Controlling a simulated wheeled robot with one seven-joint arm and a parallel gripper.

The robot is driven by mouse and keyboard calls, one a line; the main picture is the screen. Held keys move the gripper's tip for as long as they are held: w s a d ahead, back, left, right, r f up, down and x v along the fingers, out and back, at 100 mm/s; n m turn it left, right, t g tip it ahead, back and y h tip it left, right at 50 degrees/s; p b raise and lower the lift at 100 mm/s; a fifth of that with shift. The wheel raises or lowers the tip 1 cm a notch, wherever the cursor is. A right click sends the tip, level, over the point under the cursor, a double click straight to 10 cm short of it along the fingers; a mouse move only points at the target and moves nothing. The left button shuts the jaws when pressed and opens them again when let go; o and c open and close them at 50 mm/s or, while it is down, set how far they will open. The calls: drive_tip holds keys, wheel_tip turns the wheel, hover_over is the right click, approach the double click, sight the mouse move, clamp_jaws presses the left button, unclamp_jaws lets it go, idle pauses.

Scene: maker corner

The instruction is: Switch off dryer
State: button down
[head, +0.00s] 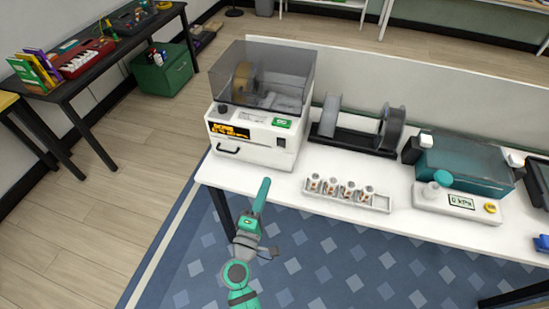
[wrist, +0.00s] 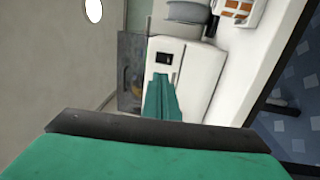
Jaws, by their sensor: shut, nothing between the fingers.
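The dryer (head: 250,137) is a white box on the white table, with a smoky clear lid (head: 262,75) over a spool. Its front has an orange lit display, a green label and a dark handle. A small dark switch (head: 281,142) sits on the front at the right; it also shows on the dryer's white face in the wrist view (wrist: 164,58). I cannot tell its position. My gripper (head: 265,182) is teal, shut and empty, in front of the table edge and apart from the dryer. In the wrist view its fingertips (wrist: 161,76) appear just below the switch.
A tray of small spools (head: 347,197) lies right of the dryer near the table edge. Behind it stands a dark spool holder (head: 352,139). A teal-lidded box with a gauge (head: 460,203) is farther right. The floor left of the table is free.

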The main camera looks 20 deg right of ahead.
sight(281, 141)
drive_tip(key=x, duration=1.4)
drive_tip(key=shift+r, duration=0.1)
drive_tip(key=shift+w+d+r, duration=0.2)
drive_tip(key=shift+r, duration=0.05)
drive_tip(key=shift+d+r, duration=0.1)
drive_tip(key=shift+r, duration=0.2)
drive_tip(key=r+v, duration=0.1)
drive_tip(key=v, duration=1.3)
drive_tip(key=shift+s+a+r, duration=0.25)
drive_tip(key=shift+r, duration=0.5)
